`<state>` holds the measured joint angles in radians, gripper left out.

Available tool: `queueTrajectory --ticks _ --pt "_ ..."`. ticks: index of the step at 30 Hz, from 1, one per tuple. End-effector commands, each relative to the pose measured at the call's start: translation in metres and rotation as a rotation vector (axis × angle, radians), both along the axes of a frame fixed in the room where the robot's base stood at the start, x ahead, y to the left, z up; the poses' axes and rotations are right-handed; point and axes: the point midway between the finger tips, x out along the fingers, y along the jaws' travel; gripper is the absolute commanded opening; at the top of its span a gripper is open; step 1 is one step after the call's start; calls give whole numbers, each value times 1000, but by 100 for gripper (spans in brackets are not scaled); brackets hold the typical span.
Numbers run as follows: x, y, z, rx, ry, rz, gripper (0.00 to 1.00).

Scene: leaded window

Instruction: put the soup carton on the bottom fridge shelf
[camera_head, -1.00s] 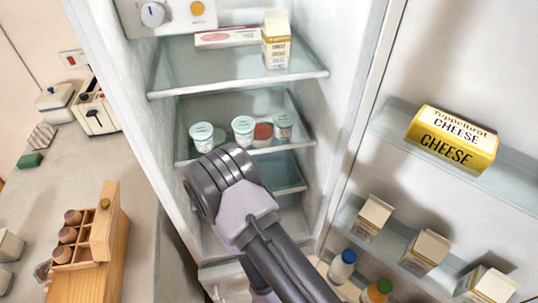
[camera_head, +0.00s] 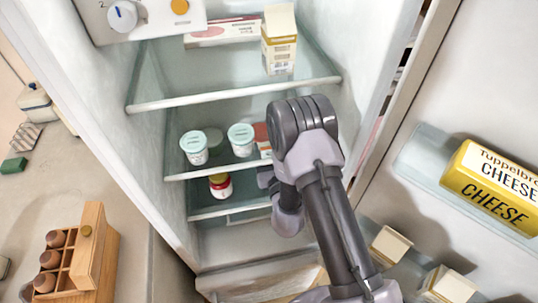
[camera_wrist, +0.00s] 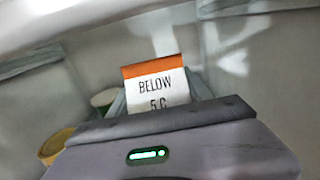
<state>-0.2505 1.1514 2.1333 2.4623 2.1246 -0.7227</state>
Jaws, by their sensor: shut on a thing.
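In the wrist view my gripper (camera_wrist: 160,98) is shut on the soup carton (camera_wrist: 160,90), a white pack with an orange band and the words "BELOW 5 C". Only its upper part shows above the gripper body. In the head view my arm reaches into the fridge, and it hides the gripper's jaws and the held carton. The bottom fridge shelf (camera_head: 232,210) is a glass shelf below the yogurt shelf. Its right part is behind my arm. I cannot tell whether the carton touches it.
A red-lidded jar (camera_head: 220,186) stands on the bottom shelf. Yogurt pots (camera_head: 194,148) and a red item stand on the middle shelf (camera_head: 215,172). A carton (camera_head: 279,45) stands on the top shelf. The open door at right holds a cheese box (camera_head: 490,190) and cartons.

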Motion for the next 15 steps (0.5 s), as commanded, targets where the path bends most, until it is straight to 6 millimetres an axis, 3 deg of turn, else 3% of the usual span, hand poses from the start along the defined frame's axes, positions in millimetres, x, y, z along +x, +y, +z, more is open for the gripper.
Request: queueTrajectory --ticks 2,9,15 --pt "5 -2 -2 1 -1 -1 0" --pt "5 -1 -38 0 1 1 0" --pt "5 -1 -36 0 0 1 0"
